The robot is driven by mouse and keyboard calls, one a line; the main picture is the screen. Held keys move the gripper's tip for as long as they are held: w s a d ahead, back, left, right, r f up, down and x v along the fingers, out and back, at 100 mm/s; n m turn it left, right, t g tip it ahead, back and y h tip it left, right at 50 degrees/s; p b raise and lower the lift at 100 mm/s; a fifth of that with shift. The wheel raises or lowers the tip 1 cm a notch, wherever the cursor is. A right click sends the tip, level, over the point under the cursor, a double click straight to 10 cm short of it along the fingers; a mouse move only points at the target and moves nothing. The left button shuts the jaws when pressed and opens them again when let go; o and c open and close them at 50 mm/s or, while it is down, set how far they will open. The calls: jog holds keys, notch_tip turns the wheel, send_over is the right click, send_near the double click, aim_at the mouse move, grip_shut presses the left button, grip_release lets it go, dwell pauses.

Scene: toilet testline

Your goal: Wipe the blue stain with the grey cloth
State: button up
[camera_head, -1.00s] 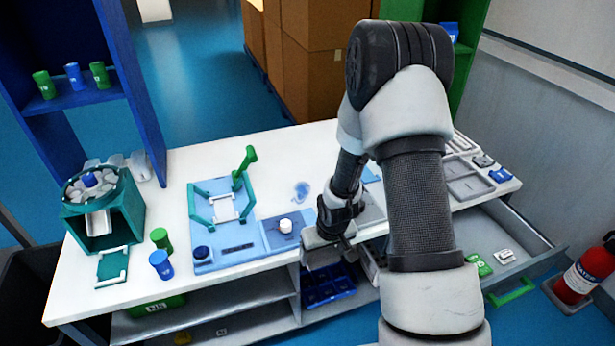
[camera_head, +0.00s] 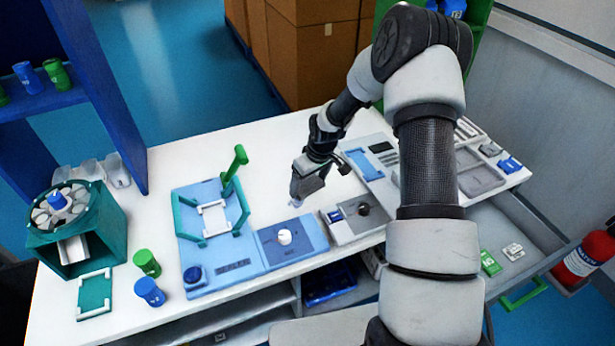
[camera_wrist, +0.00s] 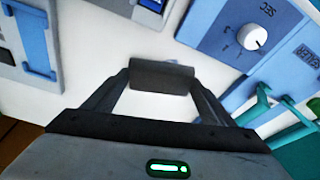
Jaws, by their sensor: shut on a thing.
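My gripper (camera_head: 300,194) is over the white tabletop, to the right of the blue fixture with the teal frame. In the wrist view its two dark fingers are shut on a dark grey roll, the grey cloth (camera_wrist: 162,76). A small patch of the blue stain (camera_head: 295,203) shows at the fingertips in the head view; the rest is hidden by my gripper. I cannot tell whether the cloth touches the table.
A blue panel with a white knob (camera_head: 285,237) is just in front of my gripper. A grey panel with a dark knob (camera_head: 363,209) is to the right. The green lever (camera_head: 235,166) stands up to the left. The tabletop behind is clear.

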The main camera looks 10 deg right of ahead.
jog(key=shift+s+f+b, duration=0.15)
jog(key=shift+f+b, duration=0.25)
jog(key=shift+f, duration=0.35)
jog(key=b, duration=0.2)
send_over(307, 205)
jog(key=shift+s+d+f, duration=0.1)
jog(key=shift+s+f, duration=0.1)
jog(key=shift+f, duration=0.85)
jog(key=shift+s+d+f, duration=0.1)
jog(key=shift+s+f, duration=0.1)
jog(key=shift+f, duration=0.8)
jog(key=shift+f+b, duration=0.9)
jog(key=shift+f, duration=0.1)
